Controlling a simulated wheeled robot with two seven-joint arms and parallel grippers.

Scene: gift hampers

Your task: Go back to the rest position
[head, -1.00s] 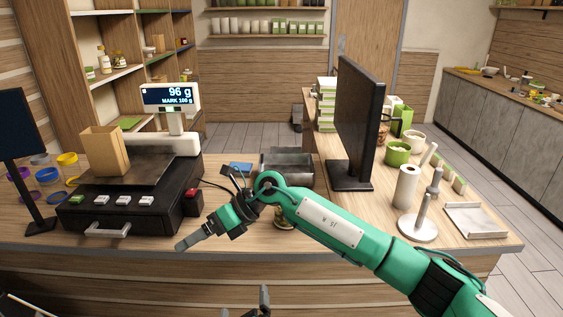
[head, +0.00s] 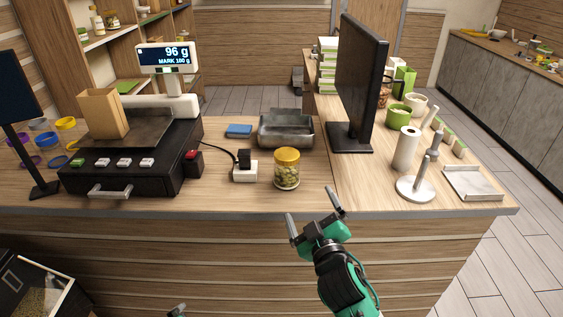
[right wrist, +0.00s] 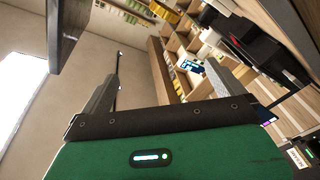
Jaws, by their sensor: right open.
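My right gripper (head: 314,212) is open and empty, in front of the counter's front edge in the head view. Its two fingers also show in the right wrist view (right wrist: 160,88), spread wide with nothing between them. The wooden counter (head: 400,238) stands just beyond my right gripper.
On the counter are a scale (head: 130,165) reading 96 g with a paper bag (head: 103,113) on it, a yellow-lidded jar (head: 287,172), a grey tray (head: 286,130), a monitor (head: 358,85) and a paper roll holder (head: 416,188). A dark bin (head: 38,285) stands lower left.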

